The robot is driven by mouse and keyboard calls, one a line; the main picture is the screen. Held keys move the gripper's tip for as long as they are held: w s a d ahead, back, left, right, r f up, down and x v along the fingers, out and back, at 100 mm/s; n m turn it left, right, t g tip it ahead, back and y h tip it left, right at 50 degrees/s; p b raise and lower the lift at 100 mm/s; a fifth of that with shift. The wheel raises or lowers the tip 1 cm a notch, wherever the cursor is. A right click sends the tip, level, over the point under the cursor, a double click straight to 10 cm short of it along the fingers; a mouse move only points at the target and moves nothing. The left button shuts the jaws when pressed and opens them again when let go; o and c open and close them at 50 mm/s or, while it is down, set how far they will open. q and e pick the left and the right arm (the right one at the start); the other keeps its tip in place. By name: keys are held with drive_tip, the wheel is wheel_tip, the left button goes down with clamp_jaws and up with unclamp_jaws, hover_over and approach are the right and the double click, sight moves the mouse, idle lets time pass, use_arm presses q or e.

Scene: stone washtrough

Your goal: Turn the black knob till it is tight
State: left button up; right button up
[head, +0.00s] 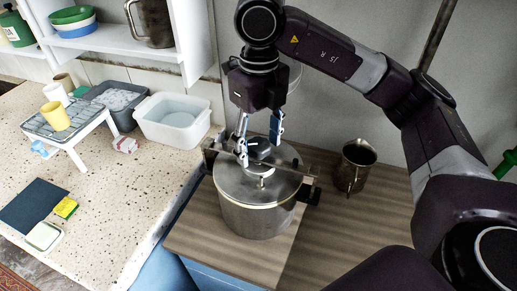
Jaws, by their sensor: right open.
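A steel pot (254,217) with a lid and a clamp bar across it stands on the wooden top. The black knob (261,147) is above the middle of the lid, partly hidden by my fingers. My right gripper (260,136) points down from above with its fingers apart, one on each side of the knob. I cannot tell whether the fingers touch the knob. My left gripper is not in view.
A metal jug (355,165) stands right of the pot on the wooden top (330,226). A white tub (173,119), grey basin (116,103) and rack with a yellow cup (55,115) are on the speckled counter at left. A shelf (108,42) hangs above.

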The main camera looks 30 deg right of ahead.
drive_tip(key=n, duration=0.3)
drive_tip(key=n+b, duration=0.1)
drive_tip(key=n, duration=0.8)
drive_tip(key=shift+n, duration=0.3)
drive_tip(key=n, duration=0.3)
drive_tip(key=shift+c, duration=0.5)
